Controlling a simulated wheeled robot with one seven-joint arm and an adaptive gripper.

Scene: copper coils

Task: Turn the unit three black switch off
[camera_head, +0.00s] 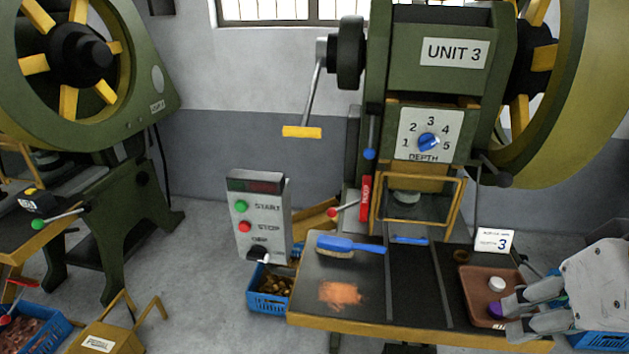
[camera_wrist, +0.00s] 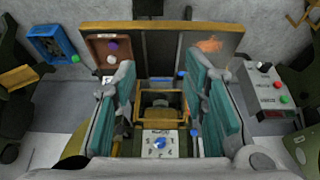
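The black switch (camera_head: 258,253) is a dark knob low on the front of a grey control box (camera_head: 248,213), under the green START and red STOP buttons. The box stands left of the UNIT 3 press (camera_head: 455,53). In the wrist view the black switch (camera_wrist: 264,67) is at the upper right on the box (camera_wrist: 262,94). My gripper (camera_head: 514,306) is at the far right in the head view, over the brown tray, far from the switch. In the wrist view my gripper (camera_wrist: 160,86) has its teal-padded fingers wide apart with nothing held.
The press table (camera_head: 330,275) holds a blue brush (camera_head: 350,245) and copper-coloured powder (camera_head: 340,293). A brown tray (camera_head: 480,278) with small caps is at its right. A blue crate (camera_head: 268,303) stands below the box. A yellow-handled crank (camera_head: 301,132) hangs above.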

